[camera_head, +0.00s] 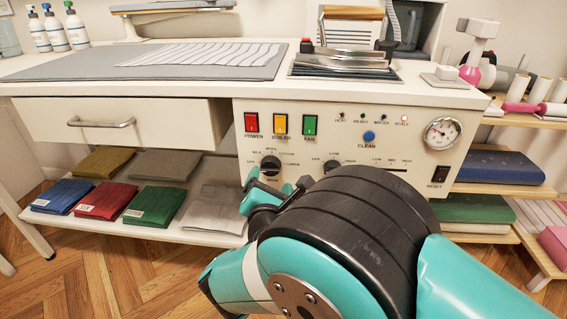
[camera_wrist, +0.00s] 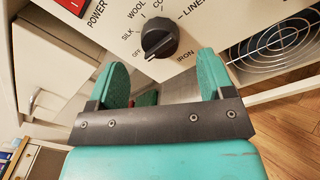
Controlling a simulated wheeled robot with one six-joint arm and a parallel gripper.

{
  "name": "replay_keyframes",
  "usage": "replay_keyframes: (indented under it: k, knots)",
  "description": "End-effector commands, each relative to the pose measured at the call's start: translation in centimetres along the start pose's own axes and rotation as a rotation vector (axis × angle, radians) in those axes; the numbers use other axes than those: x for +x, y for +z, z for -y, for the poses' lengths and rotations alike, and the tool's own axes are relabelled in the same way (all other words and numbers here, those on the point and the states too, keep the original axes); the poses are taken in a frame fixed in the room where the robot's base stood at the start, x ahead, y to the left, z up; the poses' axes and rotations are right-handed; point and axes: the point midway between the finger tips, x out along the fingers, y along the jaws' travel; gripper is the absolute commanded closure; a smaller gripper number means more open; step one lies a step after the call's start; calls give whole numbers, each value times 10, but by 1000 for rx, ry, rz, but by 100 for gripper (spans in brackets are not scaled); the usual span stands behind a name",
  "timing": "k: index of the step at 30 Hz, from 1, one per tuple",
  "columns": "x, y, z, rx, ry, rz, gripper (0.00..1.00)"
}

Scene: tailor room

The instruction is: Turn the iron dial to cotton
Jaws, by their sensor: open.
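The iron dial (camera_head: 270,166) is a black round knob on the white front panel, left of centre in the head view. In the wrist view the iron dial (camera_wrist: 158,40) has labels OFF, SILK, WOOL, a partly hidden "CO…", and LINEN around it, with IRON beneath. A pale mark on the knob points down-left, near OFF. My gripper (camera_wrist: 162,62) is open, its two teal fingers spread, with the dial between and beyond the fingertips. No contact with the dial shows. In the head view my arm hides most of my gripper.
A second black knob (camera_head: 331,167) sits right of the iron dial. Red (camera_head: 251,123), yellow and green switches are above. A drawer (camera_head: 120,125) is to the left, and a shelf with folded fabrics (camera_head: 153,206) lies below. A round fan grille (camera_wrist: 275,45) is right of the dial.

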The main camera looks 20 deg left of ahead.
Motion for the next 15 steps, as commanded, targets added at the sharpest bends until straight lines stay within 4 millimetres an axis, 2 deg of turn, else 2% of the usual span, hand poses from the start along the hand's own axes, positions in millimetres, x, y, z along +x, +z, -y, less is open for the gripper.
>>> replay_keyframes:
  k: [3,6,10,15]
  knots:
    - [23,0,2,3,-1,3,25]
    - [37,-1,1,3,-2,1,25]
    - [48,0,0,1,-1,1,25]
    - [51,0,0,-1,0,-2,25]
